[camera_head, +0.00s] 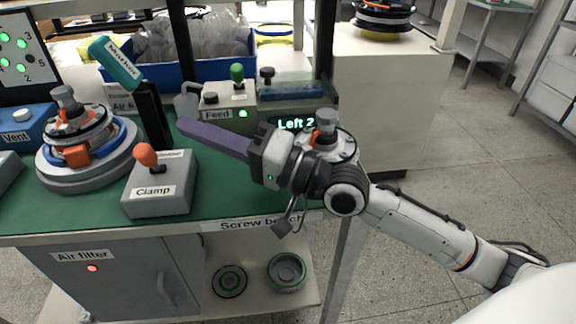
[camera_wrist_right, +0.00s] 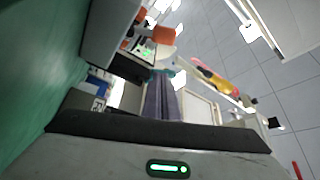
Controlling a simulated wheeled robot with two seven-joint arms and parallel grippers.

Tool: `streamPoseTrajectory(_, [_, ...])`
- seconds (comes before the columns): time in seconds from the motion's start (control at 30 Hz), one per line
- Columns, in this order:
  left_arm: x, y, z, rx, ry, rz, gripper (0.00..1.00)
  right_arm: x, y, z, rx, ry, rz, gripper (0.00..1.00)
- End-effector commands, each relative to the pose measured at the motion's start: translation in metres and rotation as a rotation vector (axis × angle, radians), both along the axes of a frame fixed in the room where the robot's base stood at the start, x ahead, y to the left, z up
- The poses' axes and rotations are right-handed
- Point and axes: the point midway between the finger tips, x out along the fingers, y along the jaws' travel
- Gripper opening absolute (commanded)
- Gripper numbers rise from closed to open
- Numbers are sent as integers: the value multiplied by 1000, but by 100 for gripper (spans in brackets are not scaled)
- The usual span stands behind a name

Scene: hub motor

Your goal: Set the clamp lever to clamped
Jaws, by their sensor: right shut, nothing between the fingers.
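The clamp box (camera_head: 160,204) is a grey block labelled "Clamp" on the green bench top in the head view. Its lever (camera_head: 147,156) has an orange-red knob and leans toward the back left. A small label behind the lever is partly covered by it. My right gripper (camera_head: 184,126) has long purple fingers that are shut and empty. They point left, and their tips are behind and to the right of the lever, apart from it. The shut fingers also show in the right wrist view (camera_wrist_right: 161,100). My left gripper is not in view.
A round motor assembly (camera_head: 68,178) stands left of the clamp box. The feed box (camera_head: 228,104) with a green knob is behind my right fingers. A blue bin (camera_head: 205,66) with plastic bags is at the back.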

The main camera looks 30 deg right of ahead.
Motion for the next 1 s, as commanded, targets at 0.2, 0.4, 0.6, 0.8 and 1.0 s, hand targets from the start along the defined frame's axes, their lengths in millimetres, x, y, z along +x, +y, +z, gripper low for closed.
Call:
streamPoseTrajectory(0.2, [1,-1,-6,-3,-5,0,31,-34,-31,-15,-8,5,1,0])
streamPoseTrajectory(0.4, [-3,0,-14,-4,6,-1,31,-60,-56,-22,-9,6,0,0])
streamPoseTrajectory(0.6, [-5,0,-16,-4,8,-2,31,-81,-76,-27,-6,7,-1,0])
streamPoseTrajectory(0.8, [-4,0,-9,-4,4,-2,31,-95,-90,-29,-5,8,-3,0])
streamPoseTrajectory(1.0, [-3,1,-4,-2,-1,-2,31,-105,-98,-31,-4,5,-2,0])
